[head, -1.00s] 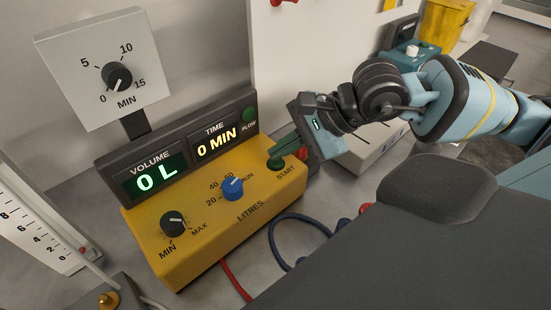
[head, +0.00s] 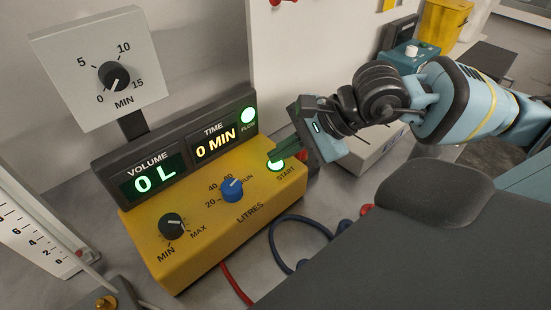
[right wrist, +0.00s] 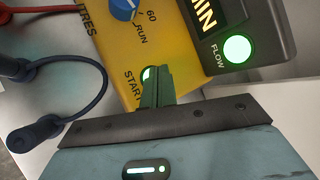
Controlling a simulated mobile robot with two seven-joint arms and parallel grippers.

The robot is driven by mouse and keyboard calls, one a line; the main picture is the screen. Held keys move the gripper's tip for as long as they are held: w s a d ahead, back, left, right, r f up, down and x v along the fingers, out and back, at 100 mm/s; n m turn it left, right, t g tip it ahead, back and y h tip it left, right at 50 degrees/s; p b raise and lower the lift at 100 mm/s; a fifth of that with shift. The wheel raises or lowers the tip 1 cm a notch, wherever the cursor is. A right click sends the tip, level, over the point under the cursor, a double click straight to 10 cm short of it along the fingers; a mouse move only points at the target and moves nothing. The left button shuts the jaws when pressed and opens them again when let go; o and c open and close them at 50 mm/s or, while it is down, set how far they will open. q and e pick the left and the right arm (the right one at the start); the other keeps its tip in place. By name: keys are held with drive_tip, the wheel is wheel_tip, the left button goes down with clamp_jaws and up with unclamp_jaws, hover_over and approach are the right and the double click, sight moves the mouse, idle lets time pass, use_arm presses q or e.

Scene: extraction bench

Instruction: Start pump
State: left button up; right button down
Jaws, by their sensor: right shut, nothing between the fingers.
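The yellow pump unit (head: 200,247) stands on the bench with a dark display panel. Its round START button (head: 276,166) glows bright green, and the FLOW lamp (head: 248,115) is lit green too; the lamp also shows in the right wrist view (right wrist: 237,49). The displays read VOLUME 0 L and TIME 0 MIN. My right gripper (head: 273,157) is shut and empty, its green fingertips at the START button. In the right wrist view the fingers (right wrist: 155,78) partly cover the button (right wrist: 147,73); I cannot tell whether they touch it. My left gripper is not in view.
A blue RUN/litres knob (head: 232,188) and a black MIN/MAX knob (head: 171,226) sit on the pump's top. A grey timer box (head: 75,70) stands behind. Red and blue hoses (head: 280,240) lie in front. A scaled white panel (head: 40,235) is at left.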

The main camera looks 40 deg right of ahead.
sight(282, 163)
drive_tip(key=shift+r, duration=0.7)
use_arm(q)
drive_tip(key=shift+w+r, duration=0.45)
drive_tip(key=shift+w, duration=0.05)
use_arm(e)
drive_tip(key=shift+r, duration=0.15)
use_arm(q)
drive_tip(key=shift+p, duration=0.3)
use_arm(e)
drive_tip(key=shift+r+p, duration=1.05)
drive_tip(key=shift+r, duration=1.5)
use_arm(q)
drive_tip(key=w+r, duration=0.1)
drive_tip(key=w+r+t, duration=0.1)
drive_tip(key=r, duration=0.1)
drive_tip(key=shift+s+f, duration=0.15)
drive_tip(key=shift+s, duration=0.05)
use_arm(e)
drive_tip(key=shift+f, duration=0.1)
